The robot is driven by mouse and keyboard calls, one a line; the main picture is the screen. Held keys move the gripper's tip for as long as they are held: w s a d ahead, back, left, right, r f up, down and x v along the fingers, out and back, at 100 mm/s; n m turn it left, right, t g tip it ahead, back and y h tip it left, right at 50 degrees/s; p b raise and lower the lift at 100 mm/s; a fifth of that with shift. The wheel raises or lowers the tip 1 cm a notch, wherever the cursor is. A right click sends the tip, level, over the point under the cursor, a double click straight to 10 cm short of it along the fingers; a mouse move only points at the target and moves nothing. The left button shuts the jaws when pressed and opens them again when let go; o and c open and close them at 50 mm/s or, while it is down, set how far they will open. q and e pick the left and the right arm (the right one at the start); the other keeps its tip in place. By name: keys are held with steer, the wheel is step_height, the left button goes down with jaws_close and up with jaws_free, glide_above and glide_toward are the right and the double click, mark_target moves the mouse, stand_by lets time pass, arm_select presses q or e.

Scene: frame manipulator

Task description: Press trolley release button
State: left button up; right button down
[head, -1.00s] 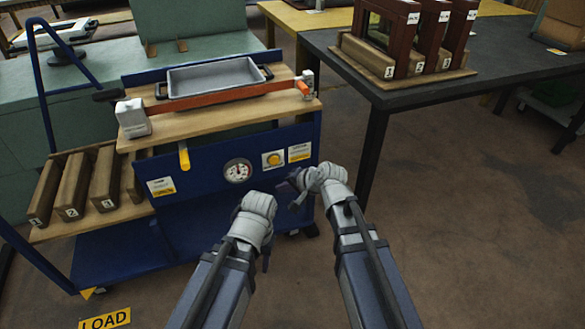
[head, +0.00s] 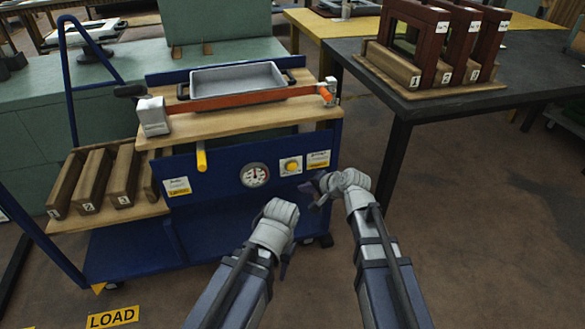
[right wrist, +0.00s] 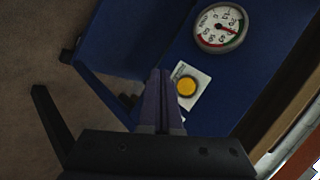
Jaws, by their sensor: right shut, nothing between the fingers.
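The blue trolley (head: 220,225) stands ahead of me. On its front panel is a yellow round button (head: 291,166) on a pale plate, right of a round gauge (head: 254,175). In the right wrist view the button (right wrist: 187,87) lies just right of my right gripper's fingertips (right wrist: 160,75), with the gauge (right wrist: 221,27) beyond. My right gripper (head: 313,188) is shut and empty, below and right of the button in the head view; I see a gap between them there. My left gripper (head: 284,262) points toward the trolley's lower front; its fingers are mostly hidden behind the wrist.
A grey tray (head: 238,80) sits on the trolley's wooden top behind an orange bar (head: 240,99). A yellow handle (head: 201,157) sticks out of the panel. A dark table (head: 440,95) with numbered frames stands at right. A LOAD sign (head: 112,317) marks the floor.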

mark_target(291, 171)
steer(key=shift+w+a, duration=0.4)
steer(key=shift+w, duration=0.75)
steer(key=shift+w+a, duration=0.35)
steer(key=shift+w, duration=0.75)
steer(key=shift+w+a, duration=0.4)
steer(key=shift+w, duration=0.75)
steer(key=shift+w+a, duration=0.1)
steer(key=shift+w, duration=0.3)
steer(key=shift+w+a, duration=0.15)
steer(key=shift+w, duration=0.3)
steer(key=shift+s, duration=0.15)
steer(key=shift+s+d, duration=0.25)
steer(key=shift+s, duration=0.45)
steer(key=s, duration=0.1)
steer(key=s+d, duration=0.1)
steer(key=s, duration=0.2)
steer(key=shift+s+d, duration=0.3)
steer(key=shift+s, duration=0.05)
